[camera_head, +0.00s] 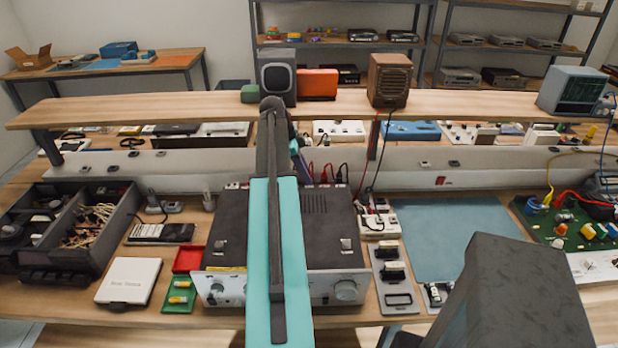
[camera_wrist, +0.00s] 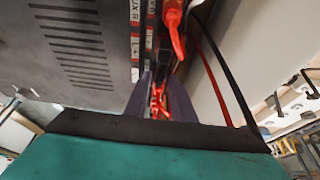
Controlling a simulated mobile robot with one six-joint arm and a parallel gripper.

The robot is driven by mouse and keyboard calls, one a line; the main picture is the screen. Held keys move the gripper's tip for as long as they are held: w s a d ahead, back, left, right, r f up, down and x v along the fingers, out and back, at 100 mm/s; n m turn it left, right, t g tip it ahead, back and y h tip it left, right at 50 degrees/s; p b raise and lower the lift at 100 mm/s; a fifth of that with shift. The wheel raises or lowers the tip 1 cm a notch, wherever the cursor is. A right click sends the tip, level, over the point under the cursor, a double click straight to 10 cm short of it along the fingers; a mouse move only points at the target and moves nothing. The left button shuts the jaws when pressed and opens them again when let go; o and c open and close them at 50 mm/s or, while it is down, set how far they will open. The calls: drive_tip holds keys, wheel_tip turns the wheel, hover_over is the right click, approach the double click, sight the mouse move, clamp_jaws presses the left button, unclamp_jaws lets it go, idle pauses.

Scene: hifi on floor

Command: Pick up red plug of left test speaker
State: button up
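The hifi amplifier (camera_head: 325,232) stands on the bench, its back edge with labels and sockets showing in the wrist view (camera_wrist: 135,45). A red plug (camera_wrist: 172,22) with a red lead sits at that back edge, ahead of my gripper. More red strands (camera_wrist: 158,100) lie between my gripper's purple fingers (camera_wrist: 160,88); I cannot tell whether they touch. The fingers look apart. In the head view my arm covers most of the gripper behind the amplifier. A grey speaker (camera_head: 278,80) and a brown speaker (camera_head: 389,82) stand on the shelf. Which speaker each plug serves is unclear.
The wooden shelf (camera_head: 180,106) spans above the bench close to my arm. A black cable (camera_wrist: 228,72) and a red cable (camera_wrist: 208,60) run beside the gripper. A white trunking (camera_head: 200,162) lies behind the amplifier.

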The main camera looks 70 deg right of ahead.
sight(311, 174)
clamp_jaws()
drive_tip(key=shift+d+r, duration=0.1)
drive_tip(key=shift+r, duration=0.15)
drive_tip(key=shift+r+b, duration=0.75)
drive_tip(key=shift+r, duration=0.6)
drive_tip(key=shift+a+r, duration=0.2)
drive_tip(key=s+a+b, duration=0.1)
drive_tip(key=s+a, duration=0.1)
drive_tip(key=a, duration=0.3)
drive_tip(key=s+a+r+b, duration=0.1)
drive_tip(key=s+a, duration=0.1)
drive_tip(key=a, duration=0.2)
drive_tip(key=s+a+b, duration=0.1)
drive_tip(key=s+a, duration=0.1)
drive_tip(key=a, duration=0.3)
drive_tip(key=shift+a+r+b, duration=0.25)
drive_tip(key=shift+a+b, duration=0.05)
drive_tip(key=shift+b, duration=0.1)
drive_tip(key=shift+s, duration=0.1)
